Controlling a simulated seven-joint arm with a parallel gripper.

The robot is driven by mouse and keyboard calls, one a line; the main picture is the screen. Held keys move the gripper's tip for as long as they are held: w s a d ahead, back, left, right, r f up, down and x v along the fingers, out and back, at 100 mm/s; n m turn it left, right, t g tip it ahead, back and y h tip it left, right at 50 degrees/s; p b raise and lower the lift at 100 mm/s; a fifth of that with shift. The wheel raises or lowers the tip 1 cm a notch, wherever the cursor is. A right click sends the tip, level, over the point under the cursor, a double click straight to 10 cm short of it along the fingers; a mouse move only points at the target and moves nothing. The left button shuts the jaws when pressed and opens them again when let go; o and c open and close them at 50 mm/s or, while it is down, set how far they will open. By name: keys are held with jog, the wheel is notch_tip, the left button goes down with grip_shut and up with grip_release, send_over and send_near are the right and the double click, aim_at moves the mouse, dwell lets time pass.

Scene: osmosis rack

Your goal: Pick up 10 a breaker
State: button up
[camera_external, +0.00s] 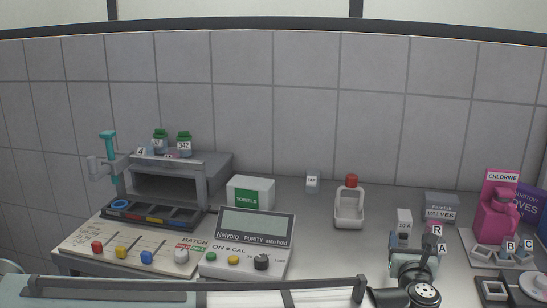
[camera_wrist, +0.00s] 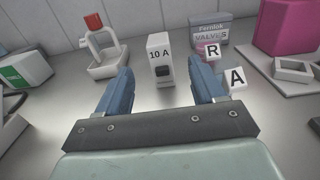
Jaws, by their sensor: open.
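The 10 A breaker (camera_wrist: 160,57) is a small white upright block with a dark switch on its front, standing on the grey bench. It also shows in the external view (camera_external: 404,220). My gripper (camera_wrist: 167,80) is open, with its two blue fingers apart. In the wrist view the breaker appears between and beyond the fingertips, with a gap around it. In the external view my gripper (camera_external: 415,243) is just in front of the breaker and hides its lower part.
White cubes marked R (camera_wrist: 211,52) and A (camera_wrist: 236,78) are close by the right finger. A Fernlok valves box (camera_wrist: 208,30) stands behind. A white holder with a red cap (camera_wrist: 103,55) is to the left. A pink chlorine unit (camera_external: 499,205) is at the right.

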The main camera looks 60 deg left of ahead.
aim_at(401, 221)
jog(key=x, duration=1)
jog(key=shift+w+a, duration=0.2)
jog(key=shift+a, duration=0.15)
jog(key=c, duration=1.1)
jog(key=shift+r, duration=0.15)
